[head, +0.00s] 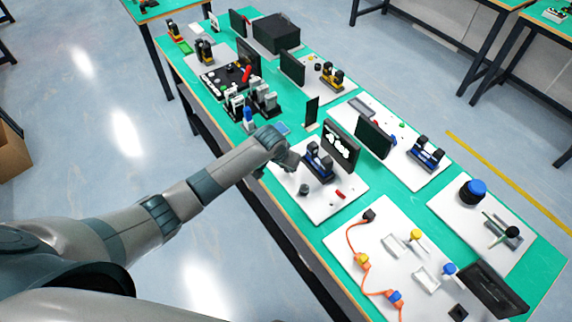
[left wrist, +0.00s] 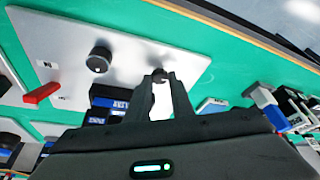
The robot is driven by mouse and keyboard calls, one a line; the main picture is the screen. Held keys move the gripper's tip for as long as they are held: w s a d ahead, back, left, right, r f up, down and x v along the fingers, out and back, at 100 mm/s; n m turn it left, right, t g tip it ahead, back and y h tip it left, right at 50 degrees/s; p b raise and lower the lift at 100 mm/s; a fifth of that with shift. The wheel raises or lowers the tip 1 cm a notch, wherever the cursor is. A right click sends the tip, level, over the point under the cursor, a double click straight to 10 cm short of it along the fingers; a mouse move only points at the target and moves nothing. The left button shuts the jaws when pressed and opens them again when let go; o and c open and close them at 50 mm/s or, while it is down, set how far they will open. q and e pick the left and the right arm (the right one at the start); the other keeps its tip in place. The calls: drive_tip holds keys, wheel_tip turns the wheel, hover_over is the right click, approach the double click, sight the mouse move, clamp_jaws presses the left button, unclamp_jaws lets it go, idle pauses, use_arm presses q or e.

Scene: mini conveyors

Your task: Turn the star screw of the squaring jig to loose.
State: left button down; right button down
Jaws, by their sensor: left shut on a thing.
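My left gripper (head: 287,158) reaches over the near-left edge of a white board (head: 322,208) in the head view. In the left wrist view its two dark fingers (left wrist: 161,80) are shut on a small dark piece, taken to be the star screw, at the edge of the same white board (left wrist: 135,45). The fingertips cover most of it, so its shape and turn cannot be told. The blue and black mini conveyor unit (head: 318,160) on that board is just right of the gripper. My right gripper is not in view.
A black round knob (left wrist: 99,60) and a red lever (left wrist: 42,92) stand on the same board. A blue-topped white piece (left wrist: 264,99) is to the right in the wrist view. A black panel (head: 341,146) stands behind the conveyor.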

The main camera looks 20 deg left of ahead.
use_arm(q)
drive_tip(key=shift+w+r, duration=0.1)
drive_tip(key=shift+r, duration=0.05)
drive_tip(key=c, duration=1.5)
unclamp_jaws()
drive_tip(key=shift+c, duration=0.2)
drive_tip(key=b+v, duration=0.4)
drive_tip(key=v, duration=1.3)
drive_tip(key=shift+r, duration=0.15)
drive_tip(key=shift+s+d, duration=0.1)
drive_tip(key=shift+s, duration=0.1)
